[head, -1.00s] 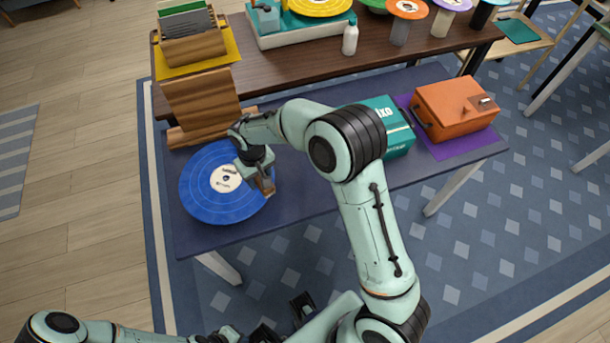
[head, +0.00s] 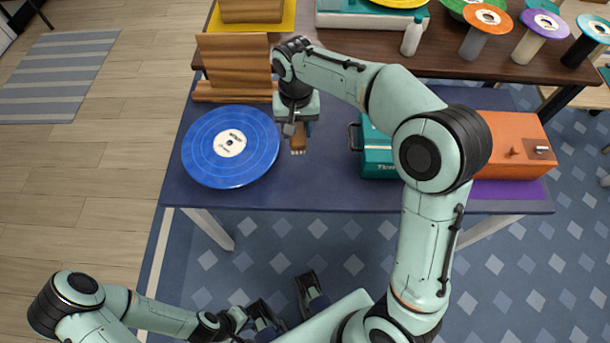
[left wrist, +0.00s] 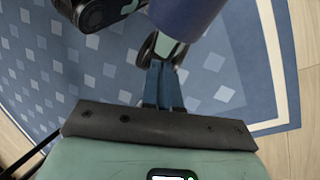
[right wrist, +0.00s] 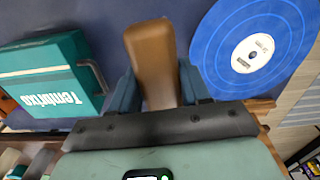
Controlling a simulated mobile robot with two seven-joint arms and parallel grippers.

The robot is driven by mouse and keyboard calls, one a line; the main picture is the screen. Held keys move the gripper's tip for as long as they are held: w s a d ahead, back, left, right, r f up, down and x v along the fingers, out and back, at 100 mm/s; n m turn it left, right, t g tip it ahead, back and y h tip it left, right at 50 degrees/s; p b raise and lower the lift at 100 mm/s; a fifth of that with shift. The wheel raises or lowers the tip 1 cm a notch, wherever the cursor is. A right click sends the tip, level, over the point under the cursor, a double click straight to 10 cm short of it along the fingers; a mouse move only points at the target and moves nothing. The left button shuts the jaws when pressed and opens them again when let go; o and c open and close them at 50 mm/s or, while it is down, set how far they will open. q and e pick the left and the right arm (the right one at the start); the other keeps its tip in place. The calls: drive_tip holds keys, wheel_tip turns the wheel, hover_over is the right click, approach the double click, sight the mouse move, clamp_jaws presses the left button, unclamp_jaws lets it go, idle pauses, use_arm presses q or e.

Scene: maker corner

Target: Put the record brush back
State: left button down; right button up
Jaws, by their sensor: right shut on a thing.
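The record brush (head: 298,142) has a brown wooden body and a pale lower edge. My right gripper (head: 297,126) is shut on it and holds it over the blue table, just right of the blue record (head: 222,161). The brush's brown body also shows between the fingers in the right wrist view (right wrist: 152,62). Whether the brush touches the tabletop is unclear. My left gripper (left wrist: 163,85) has its fingers together with nothing between them, low in front of the table over the patterned rug.
A wooden stand (head: 234,62) is behind the record. A teal box (head: 378,150) and an orange case (head: 514,140) on a purple mat stand to the right, partly behind my right arm. A brown table behind holds a white bottle (head: 413,36) and several coloured discs.

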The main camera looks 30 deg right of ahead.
sight(303, 171)
drive_tip(key=shift+s+d+r+m, duration=0.4)
drive_tip(key=shift+r, duration=0.15)
drive_tip(key=shift+s+d+f+b, duration=0.1)
drive_tip(key=shift+f+b, duration=0.15)
drive_tip(key=shift+b, duration=0.15)
wheel_tip(303, 171, down, 19)
drive_tip(key=b, duration=0.3)
drive_tip(key=shift+r, duration=0.2)
drive_tip(key=shift+f, duration=0.15)
drive_tip(key=o, duration=1)
